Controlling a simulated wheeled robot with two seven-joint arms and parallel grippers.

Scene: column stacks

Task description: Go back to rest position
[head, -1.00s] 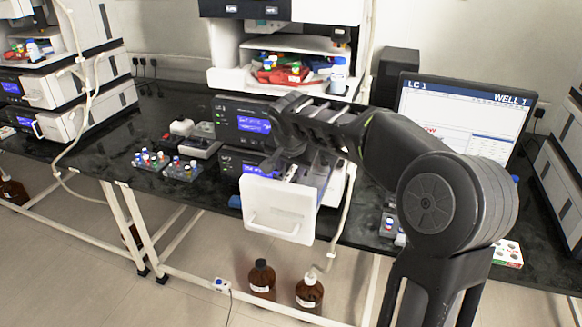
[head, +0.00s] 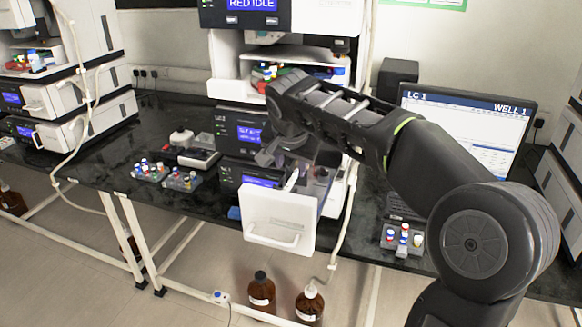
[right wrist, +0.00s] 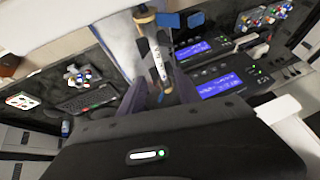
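My right gripper (head: 272,157) is above the pulled-out drawer (head: 278,217) of the middle instrument stack, close to the stack's blue displays. In the right wrist view its two dark fingers (right wrist: 161,92) stand apart with nothing gripped between them. A slim white part (head: 292,179) sits in the drawer; it also shows past the fingers in the right wrist view (right wrist: 157,65). My right arm reaches in from the lower right and hides part of the stack. My left gripper is not in the head view.
A laptop (head: 465,130) stands right of the stack, with a small vial rack (head: 402,241) before it. Brown bottles (head: 262,290) stand on the floor below. Another stack (head: 75,95) is at far left.

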